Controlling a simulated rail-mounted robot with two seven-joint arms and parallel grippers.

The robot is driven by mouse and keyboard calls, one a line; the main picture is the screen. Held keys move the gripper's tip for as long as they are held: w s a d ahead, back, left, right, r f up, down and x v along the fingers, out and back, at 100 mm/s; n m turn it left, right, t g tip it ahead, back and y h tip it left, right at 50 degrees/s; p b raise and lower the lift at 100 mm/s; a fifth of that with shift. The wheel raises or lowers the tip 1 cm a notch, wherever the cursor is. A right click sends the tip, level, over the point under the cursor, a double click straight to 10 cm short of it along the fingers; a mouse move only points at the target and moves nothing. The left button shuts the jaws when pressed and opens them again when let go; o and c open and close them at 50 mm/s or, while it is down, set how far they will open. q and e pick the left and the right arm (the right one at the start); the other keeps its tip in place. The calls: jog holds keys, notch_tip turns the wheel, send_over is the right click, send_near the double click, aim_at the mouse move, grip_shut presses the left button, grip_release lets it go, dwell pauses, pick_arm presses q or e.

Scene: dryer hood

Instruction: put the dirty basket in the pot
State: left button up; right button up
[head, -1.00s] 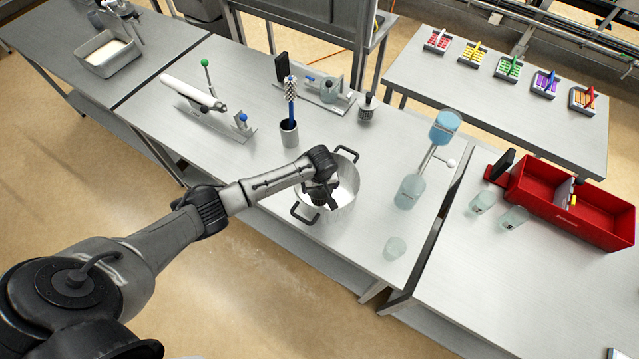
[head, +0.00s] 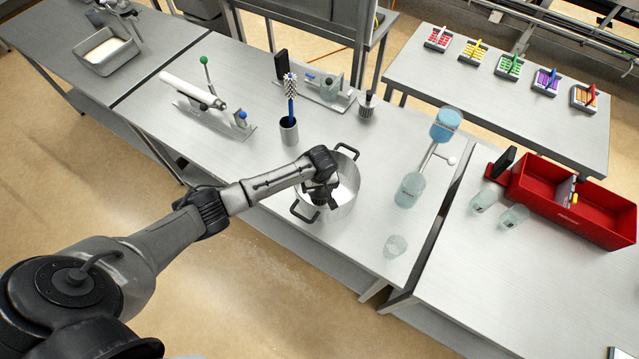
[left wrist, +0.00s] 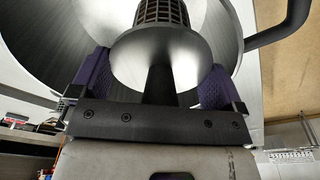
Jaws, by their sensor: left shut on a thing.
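The pot (head: 343,211), silvery with two dark handles, stands on the middle table. My left gripper (head: 324,198) points down over the pot's opening. In the left wrist view, its purple-padded fingers (left wrist: 157,88) are shut on the basket (left wrist: 160,48), which shows a shiny rounded metal part and a brownish mesh section beyond it. The pot's bright metal wall (left wrist: 232,30) surrounds the basket in that view, with a dark handle at the right. The basket is mostly hidden by my gripper in the head view, and I cannot tell whether it touches the pot's bottom. My right gripper is not in view.
A brush holder (head: 289,132) stands behind the pot. A blue-topped dispenser (head: 411,188) and a clear cup (head: 396,246) are to its right. A red bin (head: 540,182) lies on the right table. A metal tray (head: 107,53) is at the far left.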

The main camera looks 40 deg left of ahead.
pick_arm(q)
jog(key=shift+f+b, duration=0.95)
jog(key=shift+f, duration=0.8)
jog(key=o, duration=0.5)
jog(key=shift+o, duration=0.6)
